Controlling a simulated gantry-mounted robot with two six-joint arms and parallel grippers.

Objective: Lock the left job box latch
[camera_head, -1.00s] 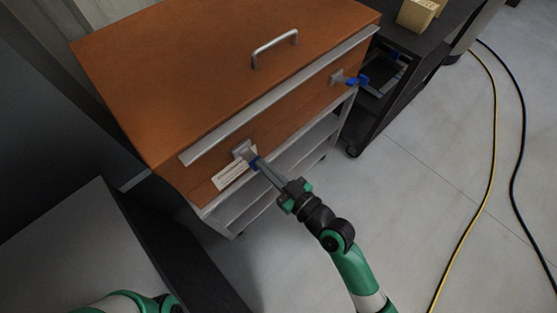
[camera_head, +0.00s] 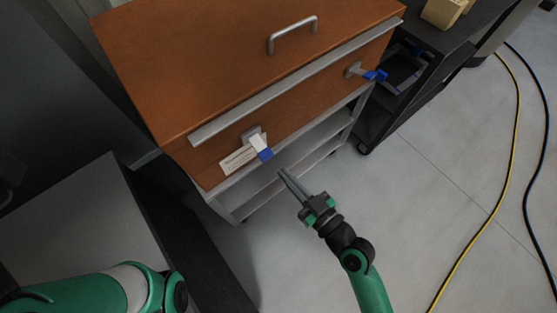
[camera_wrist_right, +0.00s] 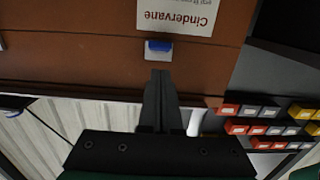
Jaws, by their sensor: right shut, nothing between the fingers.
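The orange-brown job box has a left latch (camera_head: 258,144), a pale lever with a blue tip on a grey plate, beside a white label (camera_head: 243,158). The lever slants down and right across the box front. My right gripper (camera_head: 282,172) is shut and empty, a short way below and right of the blue tip, with a gap between them. In the right wrist view, the shut fingers (camera_wrist_right: 160,75) point toward a blue tab (camera_wrist_right: 158,46) below the Cindervane label (camera_wrist_right: 176,16). A blurred dark shape at the head view's left edge may be my left gripper (camera_head: 10,180).
A second blue-tipped latch (camera_head: 367,73) is on the right of the box front. The lid has a metal handle (camera_head: 292,32). A dark cart (camera_head: 385,105) stands at the right. Yellow and black cables lie on the floor, which is clear in front of the box.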

